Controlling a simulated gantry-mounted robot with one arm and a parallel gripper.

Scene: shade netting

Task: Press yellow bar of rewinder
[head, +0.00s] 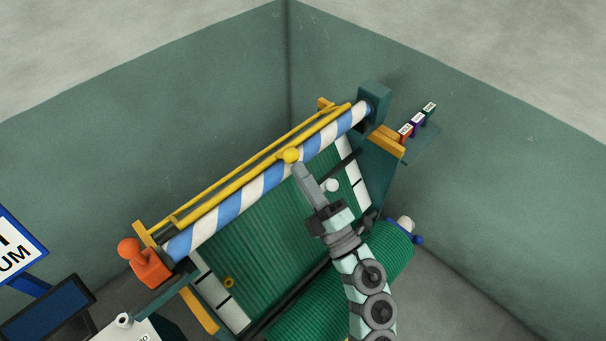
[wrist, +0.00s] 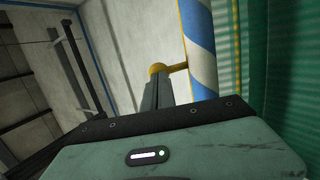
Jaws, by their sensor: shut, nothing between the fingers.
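The rewinder's yellow bar (head: 238,183) runs diagonally along the blue-and-white striped roller (head: 226,207) in the head view. A yellow ball-shaped knob (head: 291,155) sticks out from the bar near its middle. The knob also shows in the wrist view (wrist: 157,70), on a short yellow stem beside the striped roller (wrist: 199,50). My gripper (head: 299,168) is shut and empty. Its fingertips lie at the knob, just below it in the head view, and partly cover it in the wrist view (wrist: 153,88). I cannot tell whether they touch it.
Green netting (head: 265,235) spreads below the roller, with a green net roll (head: 390,255) under my arm. An orange knob (head: 150,268) sits at the roller's left end. Small labelled blocks (head: 418,118) stand at the right end. Green walls close in behind.

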